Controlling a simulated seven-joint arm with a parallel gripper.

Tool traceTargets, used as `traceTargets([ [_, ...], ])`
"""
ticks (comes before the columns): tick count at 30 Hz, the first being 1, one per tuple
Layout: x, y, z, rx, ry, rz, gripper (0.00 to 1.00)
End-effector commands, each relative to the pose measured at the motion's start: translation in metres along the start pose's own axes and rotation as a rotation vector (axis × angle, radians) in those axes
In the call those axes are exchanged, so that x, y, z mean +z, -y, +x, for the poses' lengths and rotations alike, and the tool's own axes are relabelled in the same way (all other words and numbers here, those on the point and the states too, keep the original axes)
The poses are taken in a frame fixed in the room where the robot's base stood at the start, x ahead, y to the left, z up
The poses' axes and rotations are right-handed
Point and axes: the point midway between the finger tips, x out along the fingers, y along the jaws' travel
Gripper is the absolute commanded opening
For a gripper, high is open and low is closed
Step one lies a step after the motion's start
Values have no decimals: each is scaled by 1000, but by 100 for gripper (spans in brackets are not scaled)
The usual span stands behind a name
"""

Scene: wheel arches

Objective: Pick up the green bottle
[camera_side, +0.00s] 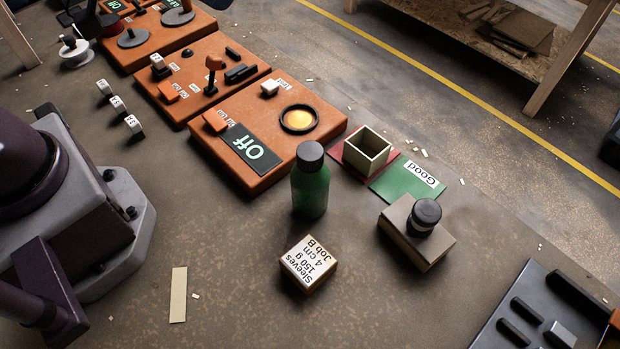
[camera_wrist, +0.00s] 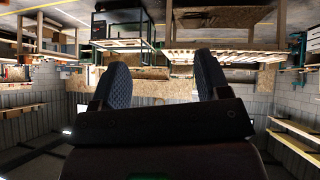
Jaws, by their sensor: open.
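The green bottle (camera_side: 311,190) stands upright on the table in the side view, with a dark cap on top. It is just in front of the orange panel marked "Off". My gripper (camera_wrist: 160,80) shows in the wrist view, with its two dark padded fingers spread apart and nothing between them. The wrist view looks out over the room, and the bottle is not in it. The side view does not show my gripper, so its distance from the bottle cannot be told.
A labelled box (camera_side: 308,264) stands close in front of the bottle. Right of it are an open square box (camera_side: 368,150), a green "Good" card (camera_side: 408,179) and a block (camera_side: 416,240) with a dark-capped jar on it. Orange panels (camera_side: 268,135) lie behind. The front table is mostly clear.

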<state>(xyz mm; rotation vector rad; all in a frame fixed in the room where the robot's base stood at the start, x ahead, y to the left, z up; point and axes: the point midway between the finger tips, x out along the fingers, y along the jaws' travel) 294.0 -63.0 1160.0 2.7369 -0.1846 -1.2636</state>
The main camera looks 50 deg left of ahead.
Motion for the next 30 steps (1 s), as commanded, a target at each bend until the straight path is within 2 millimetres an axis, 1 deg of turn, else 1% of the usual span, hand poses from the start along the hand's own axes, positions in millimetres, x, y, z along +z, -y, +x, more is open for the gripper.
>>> traceTargets([
  [1,0,-12,23,26,-21,-8,69],
  [3,-2,-27,48,55,-82,-34,69],
  [6,1,-47,82,84,-169,-65,69],
  [8,6,-57,100,95,-222,-82,69],
  [9,10,-63,111,101,-258,-89,69],
  [12,26,-76,134,110,-354,-98,69],
  [15,46,-85,149,118,-457,-89,69],
  [19,76,-94,158,139,-600,-44,69],
  [21,94,-97,158,160,-677,-6,69],
  [24,113,-100,152,195,-772,47,69],
  [27,131,-101,147,224,-823,125,69],
  [30,144,-100,148,234,-827,225,69],
])
